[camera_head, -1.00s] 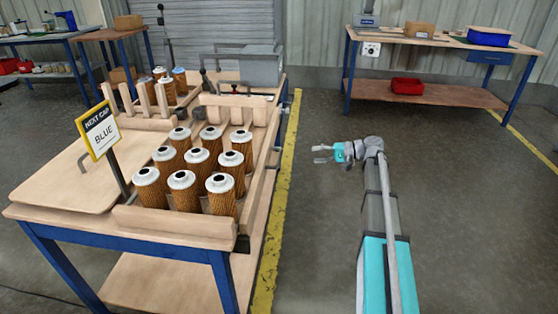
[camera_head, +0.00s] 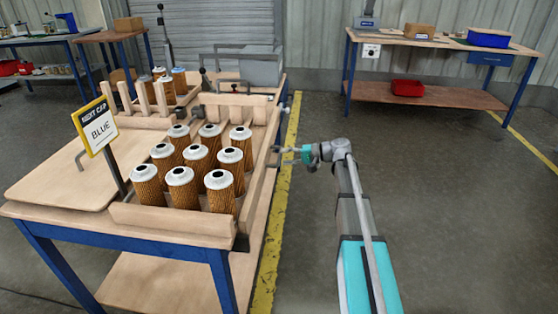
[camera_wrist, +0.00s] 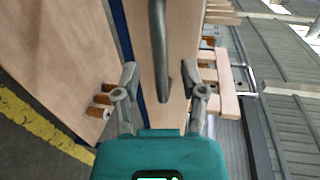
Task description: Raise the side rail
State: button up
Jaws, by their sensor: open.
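The wooden side rail (camera_head: 257,190) runs along the right edge of the near table, beside the cartridges. In the wrist view, a grey bar handle (camera_wrist: 158,40) stands in front of a wooden board (camera_wrist: 185,30) that looks like the rail. My gripper (camera_head: 279,156) is at the table's right side, close to the rail. In the wrist view my open gripper (camera_wrist: 160,82) has one finger on each side of the handle's end. I cannot tell whether either finger touches it. In the head view the handle is too small to make out clearly.
Several tan cartridges with white tops (camera_head: 197,155) stand in rows on the table (camera_head: 60,190). A sign reading "NEXT CAP BLUE" (camera_head: 97,125) stands at its left. A workbench (camera_head: 440,42) is at the back right.

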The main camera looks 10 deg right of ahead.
jog(key=shift+x, duration=1.4)
jog(key=shift+c, duration=0.2)
grip_shut()
